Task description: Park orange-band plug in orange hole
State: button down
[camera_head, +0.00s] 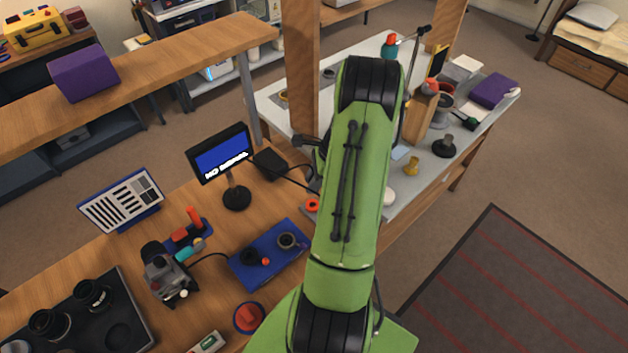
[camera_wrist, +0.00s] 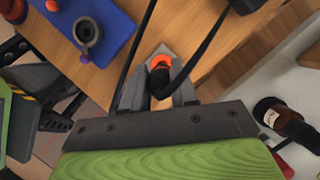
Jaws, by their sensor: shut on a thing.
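My gripper (camera_wrist: 168,88) is shut on a dark plug (camera_wrist: 159,80) in the wrist view. Orange (camera_wrist: 160,61) shows at the plug's far end; I cannot tell whether it is the plug's own band or the ring of the orange hole behind it. A small grey plate (camera_wrist: 166,48) lies just beyond, partly covered by the plug and fingers. In the head view an orange ring (camera_head: 312,204) shows at the left edge of my arm, with a dark centre. My arm hides the gripper and plug there. Whether the plug touches the plate is unclear.
A blue tray (camera_head: 247,280) with dark lens parts lies left of my arm; it also shows in the wrist view (camera_wrist: 120,27). A small screen (camera_head: 220,153) stands behind it. Dark cables cross near my gripper. A brown bottle (camera_wrist: 285,122) is at right in the wrist view.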

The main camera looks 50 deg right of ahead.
jog(key=f+b, duration=0.1)
jog(key=f, duration=0.1)
jog(key=f+b, duration=0.1)
jog(key=b, duration=0.1)
jog(key=f+b, duration=0.1)
jog(key=f, duration=0.1)
jog(key=shift+a+f, duration=0.25)
jog(key=shift+f, duration=0.05)
jog(key=shift+r, duration=0.1)
dwell(0.8)
dwell(0.5)
jog(key=shift+f, duration=0.4)
jog(key=shift+f, duration=0.5)
dwell(0.6)
jog(key=c, duration=0.8)
grip_release()
